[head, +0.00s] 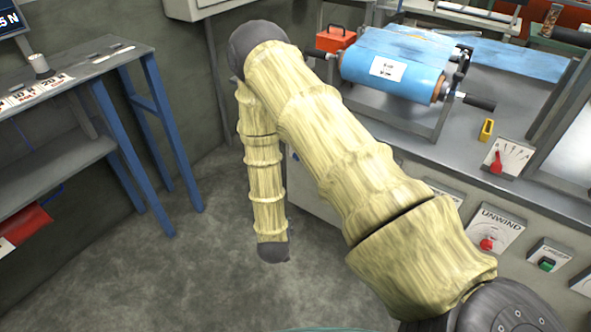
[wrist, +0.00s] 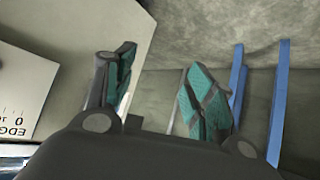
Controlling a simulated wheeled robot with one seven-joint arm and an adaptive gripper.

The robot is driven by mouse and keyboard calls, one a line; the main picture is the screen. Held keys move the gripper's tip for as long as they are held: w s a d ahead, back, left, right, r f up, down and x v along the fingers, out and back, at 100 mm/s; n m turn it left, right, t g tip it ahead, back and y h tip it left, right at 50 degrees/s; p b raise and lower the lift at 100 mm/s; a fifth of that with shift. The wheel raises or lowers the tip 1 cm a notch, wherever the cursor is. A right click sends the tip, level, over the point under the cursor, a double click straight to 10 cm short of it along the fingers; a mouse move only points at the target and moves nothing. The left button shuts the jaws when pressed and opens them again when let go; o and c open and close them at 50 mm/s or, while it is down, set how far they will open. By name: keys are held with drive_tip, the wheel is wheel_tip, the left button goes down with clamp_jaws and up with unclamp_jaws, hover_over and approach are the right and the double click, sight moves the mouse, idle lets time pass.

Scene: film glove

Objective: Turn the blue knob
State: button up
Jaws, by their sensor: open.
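My gripper (wrist: 158,65) shows in the wrist view with its two teal-padded fingers apart and nothing between them. In the head view my covered arm reaches over the floor beside the machine bench, and the gripper itself cannot be made out there. I see no blue knob in either view. A white plate with a scale and the letters "EDG" (wrist: 22,90) stands at the left of the wrist view, apart from the fingers.
The machine bench bears a blue film roll (head: 405,68), a red-pointer dial (head: 508,158), the UNWIND dial (head: 494,228) and a green CREEP switch (head: 547,262). A blue-legged table (head: 110,62) stands left. Grey floor (head: 190,275) lies open between.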

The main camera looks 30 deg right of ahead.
drive_tip(key=w+d+m+t+h+b, duration=0.2)
drive_tip(key=w+d+m+h+b, duration=0.25)
drive_tip(key=w, duration=0.55)
drive_tip(key=w+d+r+m+g+h+b, duration=0.1)
drive_tip(key=w+d+m+h+b, duration=0.1)
drive_tip(key=w+d+b, duration=0.1)
drive_tip(key=w+d+r+m+g+h+b, duration=0.1)
drive_tip(key=w+d+b, duration=0.3)
drive_tip(key=d, duration=0.4)
drive_tip(key=w+d+r+m+g+h+b, duration=0.1)
drive_tip(key=w+d+r+m+h+b, duration=0.2)
drive_tip(key=w+d+b, duration=0.1)
drive_tip(key=shift+d+r+h+b, duration=0.1)
drive_tip(key=shift+d+h+b, duration=0.25)
drive_tip(key=shift+d, duration=0.3)
drive_tip(key=c, duration=1)
drive_tip(key=shift+n+p, duration=0.25)
drive_tip(key=shift+p, duration=0.1)
